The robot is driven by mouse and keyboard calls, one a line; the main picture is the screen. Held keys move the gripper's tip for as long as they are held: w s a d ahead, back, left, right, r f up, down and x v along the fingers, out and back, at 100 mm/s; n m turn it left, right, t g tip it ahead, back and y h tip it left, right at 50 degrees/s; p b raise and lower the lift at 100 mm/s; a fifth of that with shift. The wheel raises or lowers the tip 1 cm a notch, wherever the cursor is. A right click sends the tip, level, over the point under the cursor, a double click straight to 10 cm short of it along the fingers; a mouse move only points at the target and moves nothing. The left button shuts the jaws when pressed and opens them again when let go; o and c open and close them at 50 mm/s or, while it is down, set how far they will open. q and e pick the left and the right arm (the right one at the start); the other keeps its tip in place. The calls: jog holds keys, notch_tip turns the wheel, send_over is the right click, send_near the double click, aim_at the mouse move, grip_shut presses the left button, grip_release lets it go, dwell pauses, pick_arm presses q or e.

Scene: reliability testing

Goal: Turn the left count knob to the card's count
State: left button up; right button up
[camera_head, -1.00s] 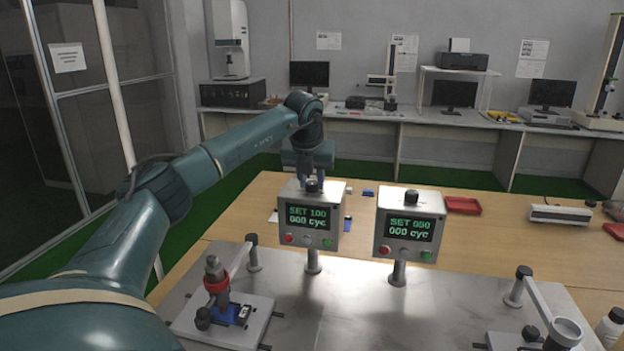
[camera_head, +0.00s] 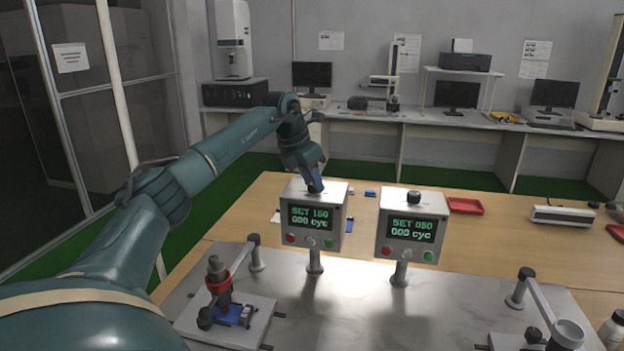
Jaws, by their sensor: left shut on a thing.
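The left control box (camera_head: 314,244) stands on a short post. Its display (camera_head: 310,217) appears to read SET 150 over 000 cyc. My left gripper (camera_head: 315,185) points down onto the top of this box and is shut on the left count knob, which it largely hides. The right control box (camera_head: 411,247) has a bare black knob (camera_head: 413,197) on top; its display appears to read SET 050 over 000 cyc. No count card can be read in this view. My right gripper is not in view.
A metal plate (camera_head: 350,315) carries both boxes and a left test fixture (camera_head: 222,290). A red tray (camera_head: 466,206) lies on the wooden table behind.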

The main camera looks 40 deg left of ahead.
dwell(0.3)
pick_arm(q)
jog(key=o, duration=1)
jog(key=shift+c, duration=0.2)
jog(key=b+v, duration=0.1)
jog(key=v, duration=1.2)
